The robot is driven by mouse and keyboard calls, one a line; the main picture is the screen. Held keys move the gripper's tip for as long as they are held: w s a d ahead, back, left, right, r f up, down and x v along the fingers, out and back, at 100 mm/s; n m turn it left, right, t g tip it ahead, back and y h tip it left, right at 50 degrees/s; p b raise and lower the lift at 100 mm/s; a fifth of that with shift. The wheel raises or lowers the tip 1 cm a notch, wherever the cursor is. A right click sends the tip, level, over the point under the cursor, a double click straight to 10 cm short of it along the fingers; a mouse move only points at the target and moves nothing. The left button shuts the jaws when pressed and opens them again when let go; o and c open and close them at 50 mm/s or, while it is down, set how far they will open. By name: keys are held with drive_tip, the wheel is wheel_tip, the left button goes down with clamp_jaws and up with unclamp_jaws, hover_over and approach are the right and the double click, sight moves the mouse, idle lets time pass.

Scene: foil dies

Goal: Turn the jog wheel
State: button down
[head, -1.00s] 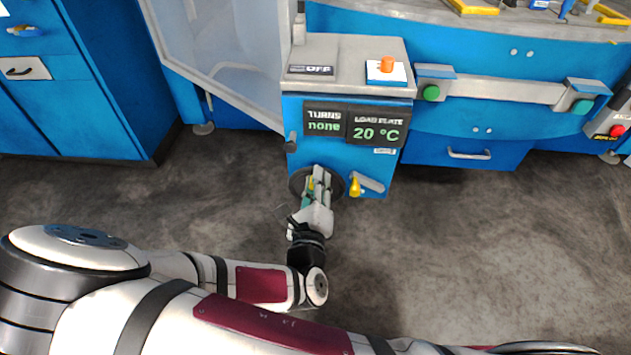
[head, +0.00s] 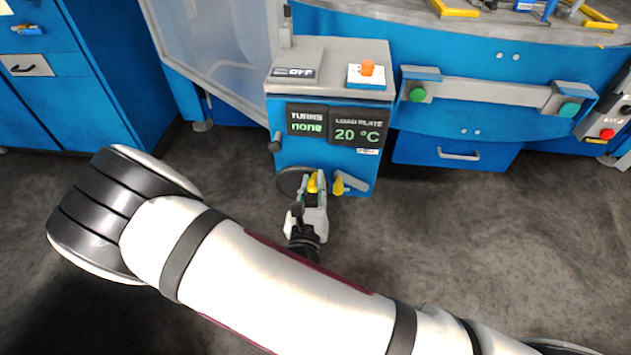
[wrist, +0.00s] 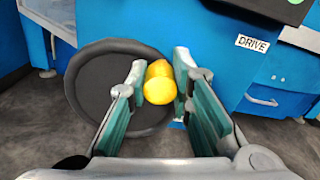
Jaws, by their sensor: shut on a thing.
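The jog wheel is a dark round disc (head: 286,182) low on the front of the blue cabinet. It fills the left half of the wrist view (wrist: 92,85). Its yellow knob (wrist: 158,85) stands out at the wheel's right side, and also shows in the head view (head: 313,183). My gripper (wrist: 156,75) is shut on this knob, one grey-green finger on each side. In the head view the gripper (head: 314,186) hides the wheel's right part. The display above the wheel (head: 307,121) reads "TURNS none".
A second yellow handle (head: 339,184) sits on a grey plate close right of the wheel, near a DRIVE label (wrist: 253,44). A "LOAD PLATE 20 °C" display (head: 357,128) and an orange button (head: 367,67) are above. The floor in front is open.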

drive_tip(key=shift+s+d+f+m, duration=0.1)
drive_tip(key=shift+d+f+m, duration=0.3)
drive_tip(key=shift+m, duration=0.45)
drive_tip(key=shift+w+d+f+m, duration=0.1)
drive_tip(key=shift+d+f+m, duration=0.25)
drive_tip(key=shift+m, duration=0.55)
drive_tip(key=shift+s+d+f+m, duration=0.1)
drive_tip(key=shift+d+f+m, duration=0.25)
drive_tip(key=shift+m, duration=0.5)
drive_tip(key=shift+f, duration=0.1)
drive_tip(key=c, duration=1.4)
unclamp_jaws()
